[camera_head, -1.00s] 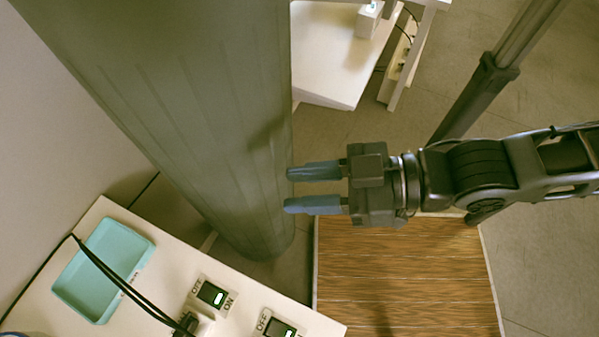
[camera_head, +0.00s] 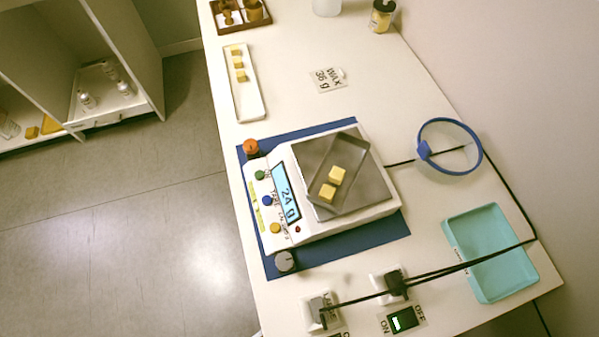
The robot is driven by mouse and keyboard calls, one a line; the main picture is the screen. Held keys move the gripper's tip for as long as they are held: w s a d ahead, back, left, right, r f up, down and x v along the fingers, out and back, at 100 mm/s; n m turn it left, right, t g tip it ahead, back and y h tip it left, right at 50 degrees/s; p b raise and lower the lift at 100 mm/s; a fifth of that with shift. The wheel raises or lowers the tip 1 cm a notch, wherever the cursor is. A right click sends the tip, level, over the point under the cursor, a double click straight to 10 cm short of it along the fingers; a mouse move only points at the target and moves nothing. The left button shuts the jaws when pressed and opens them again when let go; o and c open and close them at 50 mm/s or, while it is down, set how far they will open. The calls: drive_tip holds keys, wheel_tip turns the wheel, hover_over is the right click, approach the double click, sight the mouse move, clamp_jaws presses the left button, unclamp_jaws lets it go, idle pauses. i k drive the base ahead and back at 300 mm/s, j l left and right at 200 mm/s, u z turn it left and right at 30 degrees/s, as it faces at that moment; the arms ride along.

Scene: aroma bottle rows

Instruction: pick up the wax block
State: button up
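Two yellow wax blocks (camera_head: 337,175) sit close together in a dark grey tray (camera_head: 352,194) on a white scale (camera_head: 272,240), whose display (camera_head: 286,194) reads 24 g. More wax blocks (camera_head: 239,65) lie in a row in a long white dish (camera_head: 252,105) at the upper left of the table. A card (camera_head: 328,80) on the table reads "WAX 36 g". My gripper is outside the present view.
The scale stands on a blue mat (camera_head: 385,231). A blue-rimmed ring (camera_head: 476,153), a teal tray (camera_head: 480,284), black cables and switches lie to the right and front. A brown box (camera_head: 240,28) and a jar (camera_head: 382,16) stand at the back. Clear tabletop surrounds the card.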

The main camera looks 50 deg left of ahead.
sight(241, 76)
drive_tip(key=k+j+u, duration=0.1)
drive_tip(key=j+u, duration=0.55)
drive_tip(key=u, duration=0.2)
drive_tip(key=j+u, duration=0.4)
drive_tip(key=j+z, duration=0.1)
drive_tip(key=z, duration=0.5)
drive_tip(key=j+z, duration=0.35)
drive_tip(key=j, duration=0.25)
drive_tip(key=j+z, duration=0.3)
drive_tip(key=j, duration=0.3)
drive_tip(key=i+j, duration=0.1)
drive_tip(key=j, duration=0.3)
drive_tip(key=i+j+z, duration=0.1)
drive_tip(key=j, duration=0.3)
